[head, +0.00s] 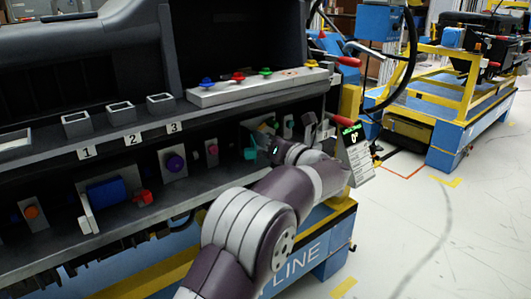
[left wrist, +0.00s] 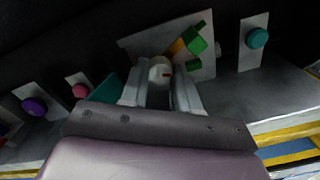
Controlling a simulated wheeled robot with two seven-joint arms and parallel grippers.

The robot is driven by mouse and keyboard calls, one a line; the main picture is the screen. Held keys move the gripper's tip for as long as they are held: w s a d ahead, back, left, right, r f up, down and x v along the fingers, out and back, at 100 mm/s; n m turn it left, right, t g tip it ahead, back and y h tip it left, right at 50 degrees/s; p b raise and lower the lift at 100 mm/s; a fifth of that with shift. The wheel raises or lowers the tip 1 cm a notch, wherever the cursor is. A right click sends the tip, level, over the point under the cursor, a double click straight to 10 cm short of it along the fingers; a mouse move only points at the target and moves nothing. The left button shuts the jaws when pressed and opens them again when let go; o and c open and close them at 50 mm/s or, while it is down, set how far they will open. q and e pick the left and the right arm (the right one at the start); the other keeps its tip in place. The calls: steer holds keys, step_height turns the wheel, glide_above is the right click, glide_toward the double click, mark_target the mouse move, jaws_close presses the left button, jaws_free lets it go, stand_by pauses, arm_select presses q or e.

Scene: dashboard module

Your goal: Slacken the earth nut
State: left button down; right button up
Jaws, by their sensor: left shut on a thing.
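The earth nut (left wrist: 160,68) is a pale round piece with a small red mark, on a light plate (left wrist: 208,67) beside a green and yellow part (left wrist: 188,42). My left gripper (head: 275,148) reaches the lower shelf at the right of the dashboard. In the left wrist view my left gripper (left wrist: 160,84) has its fingers on both sides of the nut and is shut on it. In the head view the gripper and wrist hide the nut. A small display (head: 353,136) by my left wrist reads 0°. My right gripper is not in view.
Left along the lower shelf (head: 110,222) are a teal part (head: 250,153), pink knob (head: 212,148), purple knob (head: 174,162) and blue block (head: 105,191). A teal round knob (left wrist: 257,38) stands right of the plate. Above is a strip (head: 258,86) with coloured knobs. Floor at right is open.

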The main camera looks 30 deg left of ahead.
arm_select(q)
steer(key=shift+f, duration=0.15)
stand_by(0.4)
steer(key=c, duration=1.1)
jaws_free()
steer(key=p+v, duration=0.2)
steer(key=v, duration=1)
steer(key=shift+d, duration=0.3)
steer(key=shift+s, duration=0.1)
